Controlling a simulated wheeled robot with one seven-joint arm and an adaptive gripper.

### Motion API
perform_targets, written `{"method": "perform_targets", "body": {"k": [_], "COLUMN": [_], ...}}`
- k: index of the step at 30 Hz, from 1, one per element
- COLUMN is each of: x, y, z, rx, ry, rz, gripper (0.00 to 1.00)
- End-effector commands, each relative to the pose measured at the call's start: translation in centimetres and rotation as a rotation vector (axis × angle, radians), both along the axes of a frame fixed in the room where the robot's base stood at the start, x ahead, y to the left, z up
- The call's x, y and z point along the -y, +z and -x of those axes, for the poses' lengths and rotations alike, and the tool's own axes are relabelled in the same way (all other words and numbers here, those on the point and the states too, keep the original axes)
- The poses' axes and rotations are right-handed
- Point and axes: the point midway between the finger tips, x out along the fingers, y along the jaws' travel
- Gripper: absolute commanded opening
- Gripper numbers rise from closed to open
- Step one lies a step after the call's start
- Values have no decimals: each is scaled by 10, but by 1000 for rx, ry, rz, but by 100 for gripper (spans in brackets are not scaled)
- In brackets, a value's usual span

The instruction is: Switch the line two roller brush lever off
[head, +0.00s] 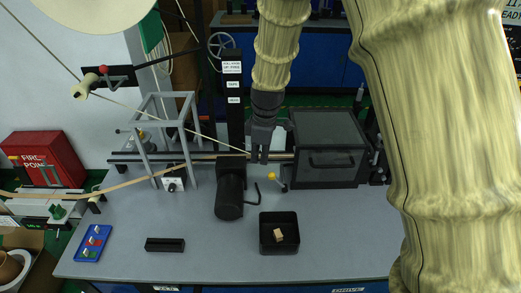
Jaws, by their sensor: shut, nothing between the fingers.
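A small lever with a yellow ball knob (271,176) stands on the grey bench, just right of a black motor (229,198). I cannot read a label that marks it as the line two roller brush lever. My gripper (260,158) points down in the middle of the head view, shut and empty. It is above and slightly left of the yellow knob in the picture, apart from it. My gripper hides part of the rail behind it. Another lever with a red knob (103,69) sits on a dark bracket at the upper left.
A dark box with a handle (328,160) stands right of my gripper. A black post with white labels (233,110) and a grey frame (165,130) stand to the left. A black tray (264,245) holds a tan block (279,235). The bench front (220,265) has free room.

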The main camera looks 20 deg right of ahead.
Motion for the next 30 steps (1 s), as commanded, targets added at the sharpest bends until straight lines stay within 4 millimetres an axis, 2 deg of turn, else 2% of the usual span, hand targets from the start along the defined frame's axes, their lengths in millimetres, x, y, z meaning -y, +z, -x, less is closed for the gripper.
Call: {"method": "perform_targets", "body": {"k": [5, 9, 15, 30], "x": [0, -1, -4, -4], "y": [-18, -37, -54, -60], "z": [4, -1, -4, -4], "rx": [1, -1, -1, 0], "ry": [-2, -2, 0, 0], "rz": [0, 2, 0, 0], "gripper": [0, 0, 0, 0]}}
